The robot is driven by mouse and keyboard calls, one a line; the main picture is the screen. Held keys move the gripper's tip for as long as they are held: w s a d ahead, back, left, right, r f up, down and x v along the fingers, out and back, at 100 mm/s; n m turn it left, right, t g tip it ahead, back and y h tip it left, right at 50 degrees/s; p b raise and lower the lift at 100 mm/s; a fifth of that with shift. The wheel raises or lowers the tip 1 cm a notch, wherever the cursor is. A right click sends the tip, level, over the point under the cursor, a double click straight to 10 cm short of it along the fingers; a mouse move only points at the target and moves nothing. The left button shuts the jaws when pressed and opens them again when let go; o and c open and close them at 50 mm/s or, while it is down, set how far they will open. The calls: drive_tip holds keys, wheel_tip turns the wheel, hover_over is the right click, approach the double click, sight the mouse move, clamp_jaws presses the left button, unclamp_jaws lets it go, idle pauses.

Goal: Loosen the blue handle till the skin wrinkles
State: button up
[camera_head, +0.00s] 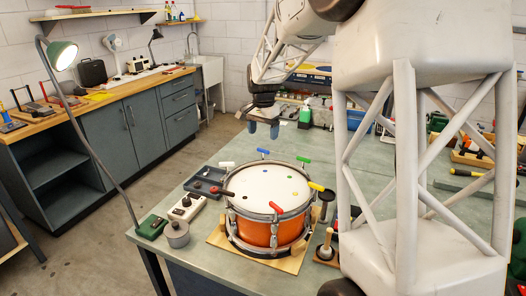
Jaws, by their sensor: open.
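An orange drum (264,232) with a white skin (268,190) and a metal rim stands on a wooden board on the bench. The skin carries small coloured dots and looks smooth at this size. The blue handle (263,151) sits on the far rim. Other rim handles are white (227,164), green (304,159), yellow (316,186), red (277,207) and dark (222,191). My gripper (264,134) is above and beyond the far rim, pointing down, apart from the blue handle in the picture. Its fingers are spread and nothing shows between them.
A dark tray (190,184), a white box with knobs (187,207), a grey knob-topped can (176,236) and a green lamp base (152,227) lie left of the drum. A mallet (327,244) stands at its right. My arm hides much of the bench's right side.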

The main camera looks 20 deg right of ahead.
sight(263, 149)
drive_tip(key=shift+f, duration=0.1)
drive_tip(key=shift+f, duration=3.85)
drive_tip(key=c, duration=0.9)
